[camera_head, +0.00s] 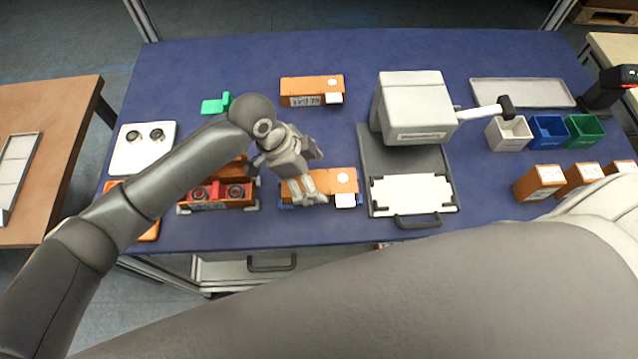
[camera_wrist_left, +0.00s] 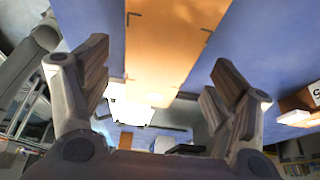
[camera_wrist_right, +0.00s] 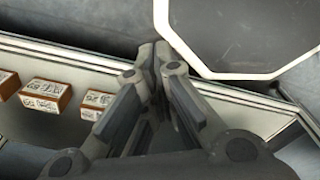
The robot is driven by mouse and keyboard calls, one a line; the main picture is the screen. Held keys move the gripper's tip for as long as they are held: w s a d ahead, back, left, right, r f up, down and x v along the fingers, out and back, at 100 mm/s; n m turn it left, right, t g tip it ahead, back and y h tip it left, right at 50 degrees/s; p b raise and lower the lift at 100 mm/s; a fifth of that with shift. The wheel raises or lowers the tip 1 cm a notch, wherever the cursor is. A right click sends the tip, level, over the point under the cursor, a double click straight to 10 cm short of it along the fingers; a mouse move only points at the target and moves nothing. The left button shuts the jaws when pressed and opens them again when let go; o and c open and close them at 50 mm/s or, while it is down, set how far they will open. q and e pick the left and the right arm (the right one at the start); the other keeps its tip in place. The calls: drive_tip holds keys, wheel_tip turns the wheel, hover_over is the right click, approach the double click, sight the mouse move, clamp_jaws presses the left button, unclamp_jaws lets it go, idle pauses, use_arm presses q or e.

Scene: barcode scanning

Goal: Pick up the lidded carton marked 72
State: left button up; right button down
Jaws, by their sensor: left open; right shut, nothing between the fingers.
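Two closed orange cartons lie on the blue table. The back one (camera_head: 312,84) has a printed front face that is too small to read surely. The front one (camera_head: 340,178) has a white tag at its right end; its mark cannot be read. My left gripper (camera_head: 312,192) is open over the front carton's left part. In the left wrist view, an orange carton top (camera_wrist_left: 170,45) lies between and beyond the spread fingers (camera_wrist_left: 160,85). My right gripper (camera_wrist_right: 150,60) is shut and empty, away from these cartons; the head view does not show its fingers.
An open carton with red inserts (camera_head: 235,192) stands just left of the left gripper. A grey machine (camera_head: 415,100) with a dark base plate is to the right. Bins (camera_head: 548,130) and small orange boxes (camera_head: 540,182) stand at the far right. Bare table lies between the two cartons.

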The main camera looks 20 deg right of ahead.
sight(318, 182)
use_arm(q)
drive_tip(key=p+x, duration=0.1)
drive_tip(key=x, duration=0.2)
drive_tip(key=shift+s+d+f, duration=0.1)
drive_tip(key=shift+s+d, duration=0.1)
drive_tip(key=shift+d, duration=0.05)
drive_tip(key=shift+d+f, duration=0.1)
drive_tip(key=shift+f, duration=0.2)
drive_tip(key=c, duration=1)
drive_tip(key=shift+c, duration=0.6)
use_arm(e)
drive_tip(key=shift+w+d+r, duration=0.2)
drive_tip(key=shift+w+r, duration=0.65)
